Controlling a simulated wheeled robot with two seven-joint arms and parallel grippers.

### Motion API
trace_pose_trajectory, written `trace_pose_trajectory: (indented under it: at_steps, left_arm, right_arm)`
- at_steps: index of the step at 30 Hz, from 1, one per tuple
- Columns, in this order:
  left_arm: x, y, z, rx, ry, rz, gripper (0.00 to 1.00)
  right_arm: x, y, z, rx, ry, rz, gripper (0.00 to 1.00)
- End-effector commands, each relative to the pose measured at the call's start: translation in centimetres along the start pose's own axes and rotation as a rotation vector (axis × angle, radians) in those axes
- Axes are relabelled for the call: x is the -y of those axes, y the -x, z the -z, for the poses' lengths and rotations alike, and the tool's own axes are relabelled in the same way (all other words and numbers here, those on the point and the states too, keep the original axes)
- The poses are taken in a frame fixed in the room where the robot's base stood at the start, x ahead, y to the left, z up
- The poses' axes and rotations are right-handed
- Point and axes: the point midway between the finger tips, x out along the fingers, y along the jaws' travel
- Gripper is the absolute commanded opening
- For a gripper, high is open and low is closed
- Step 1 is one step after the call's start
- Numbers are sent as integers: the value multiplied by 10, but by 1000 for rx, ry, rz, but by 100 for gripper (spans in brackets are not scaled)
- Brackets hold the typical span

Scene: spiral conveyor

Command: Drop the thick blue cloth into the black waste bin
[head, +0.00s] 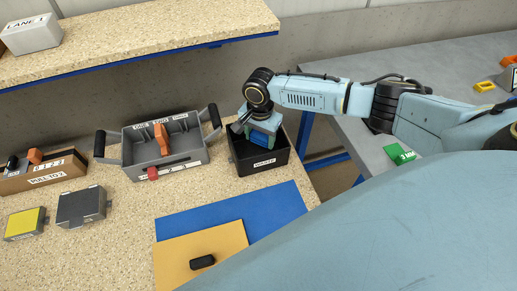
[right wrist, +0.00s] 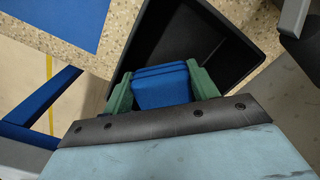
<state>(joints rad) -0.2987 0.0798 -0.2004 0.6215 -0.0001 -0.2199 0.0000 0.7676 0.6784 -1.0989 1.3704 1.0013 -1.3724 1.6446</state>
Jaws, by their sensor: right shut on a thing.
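The thick blue cloth (right wrist: 162,86) is a folded block held between the green fingers of my right gripper (right wrist: 160,92), which is shut on it. In the head view the right gripper (head: 262,138) points down over the black waste bin (head: 279,160), and a bit of the blue cloth (head: 263,140) shows below it. The bin has a white label on its front. In the right wrist view the bin (right wrist: 225,65) lies open behind the cloth. I cannot tell whether the cloth is below the rim. My left gripper is not in view.
A grey tote (head: 135,165) with black handles stands left of the bin. A blue mat (head: 285,205) and a tan mat (head: 225,245) with a black object (head: 202,262) lie in front. A raised shelf (head: 140,40) runs behind. A grey table (head: 440,75) is at right.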

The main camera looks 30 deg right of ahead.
Motion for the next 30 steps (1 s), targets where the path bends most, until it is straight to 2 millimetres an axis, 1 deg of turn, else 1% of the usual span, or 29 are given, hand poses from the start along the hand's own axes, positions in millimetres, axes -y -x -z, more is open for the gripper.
trace_pose_trajectory:
  at_steps: [4,5,9,10,17,20,23,26,30]
  left_arm:
    - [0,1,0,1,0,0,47]
    - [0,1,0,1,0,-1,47]
    - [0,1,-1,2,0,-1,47]
    - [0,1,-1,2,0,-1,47]
    - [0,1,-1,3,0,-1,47]
    - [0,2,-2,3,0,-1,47]
    - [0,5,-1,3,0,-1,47]
    - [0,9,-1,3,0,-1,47]
    - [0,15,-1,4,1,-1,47]
  right_arm:
    - [0,1,0,0,0,0,35]
    - [0,1,0,0,0,0,62]
    - [0,1,0,0,0,0,81]
    - [0,1,0,0,0,0,84]
    - [-1,0,0,0,0,-3,84]
    - [-1,5,0,0,0,-3,84]
    - [0,17,0,1,0,-1,84]
    - [0,37,0,0,1,1,84]
    - [1,71,0,0,0,3,84]
